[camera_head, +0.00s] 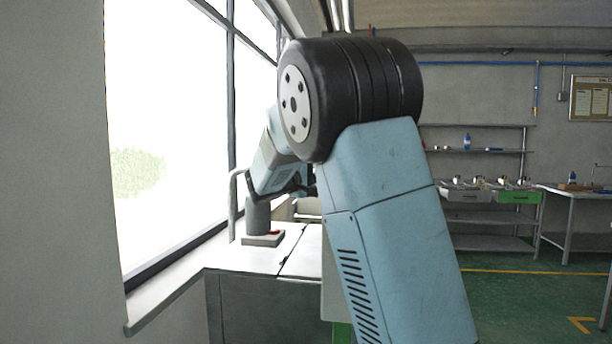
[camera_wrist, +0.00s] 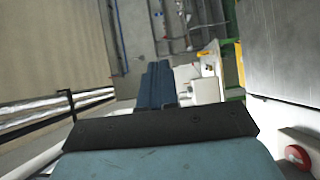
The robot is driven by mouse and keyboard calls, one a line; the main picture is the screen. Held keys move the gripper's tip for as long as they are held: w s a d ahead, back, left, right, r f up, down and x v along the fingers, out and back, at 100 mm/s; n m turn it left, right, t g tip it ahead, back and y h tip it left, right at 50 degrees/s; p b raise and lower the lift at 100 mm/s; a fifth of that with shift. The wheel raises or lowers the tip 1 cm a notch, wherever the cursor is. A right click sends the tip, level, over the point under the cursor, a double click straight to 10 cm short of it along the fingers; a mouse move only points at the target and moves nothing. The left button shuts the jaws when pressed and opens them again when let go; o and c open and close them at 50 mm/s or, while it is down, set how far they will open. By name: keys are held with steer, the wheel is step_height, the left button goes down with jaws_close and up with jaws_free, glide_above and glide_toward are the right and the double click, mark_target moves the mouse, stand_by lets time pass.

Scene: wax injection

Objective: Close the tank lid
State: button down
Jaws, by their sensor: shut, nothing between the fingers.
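My gripper (camera_wrist: 158,68) shows in the wrist view as two blue fingers side by side, shut and empty, beyond a dark crossbar. A large flat grey metal panel (camera_wrist: 285,50) stands to their right, apart from them. I cannot tell whether it is the tank lid. In the head view, a grey metal cabinet (camera_head: 245,310) stands under the window, its pale top (camera_head: 235,258) split by a seam with small dark fittings. My arm covers its right part, and I cannot identify the tank or its lid there. The gripper's fingertips cannot be made out in the head view.
A grey cylinder (camera_head: 258,215) on a pale base stands at the cabinet's back, beside a bent pipe (camera_head: 234,200). A red round knob (camera_wrist: 297,154) is at the wrist view's lower right. Shelves (camera_head: 480,151) stand far right; the green floor (camera_head: 510,300) is clear.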

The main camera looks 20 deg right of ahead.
steer(key=shift+s+d+f+m, duration=0.25)
steer(key=shift+d+f+m, duration=0.05)
steer(key=shift+d, duration=0.3)
steer(key=shift+w, duration=0.1)
